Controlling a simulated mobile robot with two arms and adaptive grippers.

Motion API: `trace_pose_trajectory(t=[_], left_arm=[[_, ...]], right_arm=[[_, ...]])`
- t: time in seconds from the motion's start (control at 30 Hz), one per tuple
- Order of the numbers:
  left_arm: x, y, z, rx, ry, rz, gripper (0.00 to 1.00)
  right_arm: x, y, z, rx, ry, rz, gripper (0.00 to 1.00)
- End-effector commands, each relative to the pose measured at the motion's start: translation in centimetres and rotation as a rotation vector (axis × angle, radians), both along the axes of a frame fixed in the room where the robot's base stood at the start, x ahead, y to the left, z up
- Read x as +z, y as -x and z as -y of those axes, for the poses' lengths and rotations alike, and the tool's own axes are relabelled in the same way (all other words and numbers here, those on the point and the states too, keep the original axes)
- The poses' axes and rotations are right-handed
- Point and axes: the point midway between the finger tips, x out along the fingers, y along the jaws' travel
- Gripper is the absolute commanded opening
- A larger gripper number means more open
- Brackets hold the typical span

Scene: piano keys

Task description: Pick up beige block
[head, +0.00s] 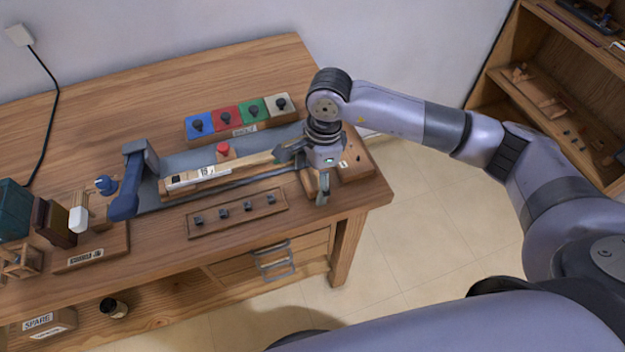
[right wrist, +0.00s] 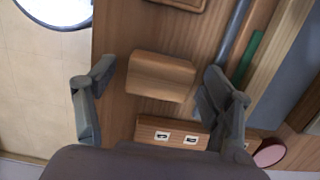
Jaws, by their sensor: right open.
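The beige block (right wrist: 160,76) lies on the wooden table and shows in the right wrist view between the two fingers. My right gripper (right wrist: 158,80) is open over it, with one finger on each side and visible gaps to the block. In the head view my right gripper (head: 304,172) points down near the table's right end. The block (head: 308,183) is mostly hidden there behind the fingers and wrist. My left gripper is not in view.
A labelled wooden holder (head: 357,166) sits close to the right gripper. A long slatted assembly (head: 215,178) with a red knob (head: 223,149) lies to its left. Colored switch panels (head: 240,118) are behind; a peg strip (head: 237,212) is in front. The table's right edge is near.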

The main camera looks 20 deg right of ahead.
Motion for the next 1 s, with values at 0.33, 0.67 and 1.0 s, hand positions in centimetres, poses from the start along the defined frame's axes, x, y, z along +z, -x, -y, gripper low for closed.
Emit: trace_pose_trajectory(t=[0.33, 0.67, 1.0], left_arm=[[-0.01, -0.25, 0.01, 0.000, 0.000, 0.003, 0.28], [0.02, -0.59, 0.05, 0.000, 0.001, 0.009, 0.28], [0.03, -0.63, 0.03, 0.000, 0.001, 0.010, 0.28]], right_arm=[[0.04, -0.01, -0.02, 0.000, 0.000, 0.000, 0.58], [0.05, -0.01, -0.01, 0.000, 0.000, 0.000, 0.36], [0.07, -0.02, -0.01, 0.000, 0.000, 0.000, 0.23]])
